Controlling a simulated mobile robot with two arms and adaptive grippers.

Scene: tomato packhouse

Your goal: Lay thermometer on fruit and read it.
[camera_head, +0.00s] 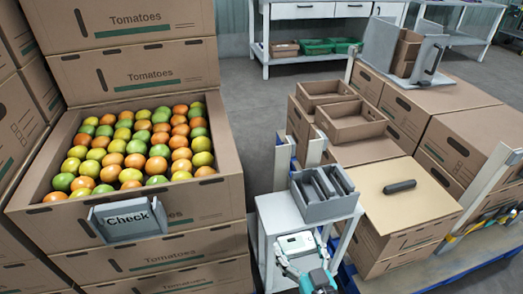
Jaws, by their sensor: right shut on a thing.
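My right gripper (301,262) is at the bottom middle, shut on a small white device (296,243) with a pale display, which looks like the thermometer. The device is right of the fruit box and apart from it, over or close to a small grey stand (268,222). Its display is too small to read. The fingertips are partly hidden. My left gripper does not show.
A grey "Check" holder (128,222) hangs on the fruit box's front. A grey slotted holder (325,205) sits on the stand. A dark cylinder (399,186) lies on a closed carton (430,205).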

